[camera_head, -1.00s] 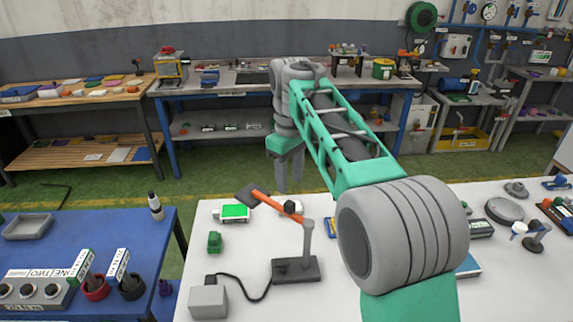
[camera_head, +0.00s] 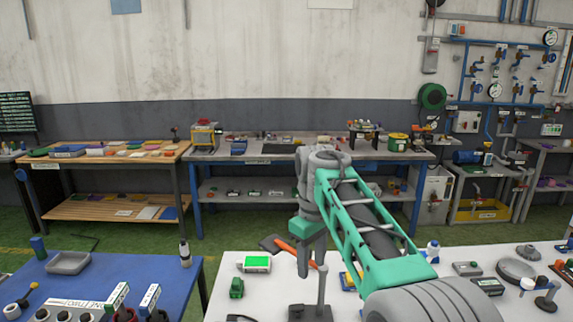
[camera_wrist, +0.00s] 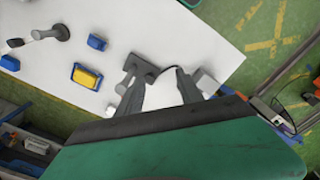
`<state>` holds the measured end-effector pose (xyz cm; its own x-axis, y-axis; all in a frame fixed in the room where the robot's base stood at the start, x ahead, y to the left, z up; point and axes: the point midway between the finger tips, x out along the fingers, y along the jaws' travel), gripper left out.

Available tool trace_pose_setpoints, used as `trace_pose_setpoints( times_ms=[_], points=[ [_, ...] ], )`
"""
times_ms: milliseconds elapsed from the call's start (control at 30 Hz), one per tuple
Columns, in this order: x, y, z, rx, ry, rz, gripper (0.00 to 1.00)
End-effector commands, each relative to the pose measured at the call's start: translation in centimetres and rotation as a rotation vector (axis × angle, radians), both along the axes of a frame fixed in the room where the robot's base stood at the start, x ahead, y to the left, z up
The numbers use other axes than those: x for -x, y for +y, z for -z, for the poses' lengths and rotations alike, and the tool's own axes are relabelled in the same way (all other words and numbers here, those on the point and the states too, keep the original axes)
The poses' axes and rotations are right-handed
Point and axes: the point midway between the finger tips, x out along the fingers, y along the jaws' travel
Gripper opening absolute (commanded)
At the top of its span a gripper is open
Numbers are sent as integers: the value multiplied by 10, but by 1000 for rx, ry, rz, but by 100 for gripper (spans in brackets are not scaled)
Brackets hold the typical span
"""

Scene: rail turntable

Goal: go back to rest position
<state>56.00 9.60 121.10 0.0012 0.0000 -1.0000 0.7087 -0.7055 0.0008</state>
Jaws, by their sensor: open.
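My gripper (camera_head: 312,262) hangs below my green and grey arm, over the far side of the white table (camera_head: 236,294). It is open, with nothing between its fingers. In the wrist view my gripper (camera_wrist: 160,95) has its two fingers apart above the white table (camera_wrist: 200,35). Near it in the head view is a grey stand (camera_head: 321,290) with an orange-handled piece (camera_head: 285,250) beside it, partly hidden by the gripper.
A blue table (camera_head: 160,270) stands at left with a grey tray (camera_head: 69,262). Workbenches (camera_head: 250,157) line the back wall. Green floor lies between.

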Motion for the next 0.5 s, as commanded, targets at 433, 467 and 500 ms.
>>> trace_pose_setpoints(
  times_ms=[433,467,500],
  points=[
    [-30,-3,56,-44,-112,362,44],
    [-28,-3,66,-42,-106,381,44],
    [-23,-4,80,-40,-96,407,44]
  ],
)
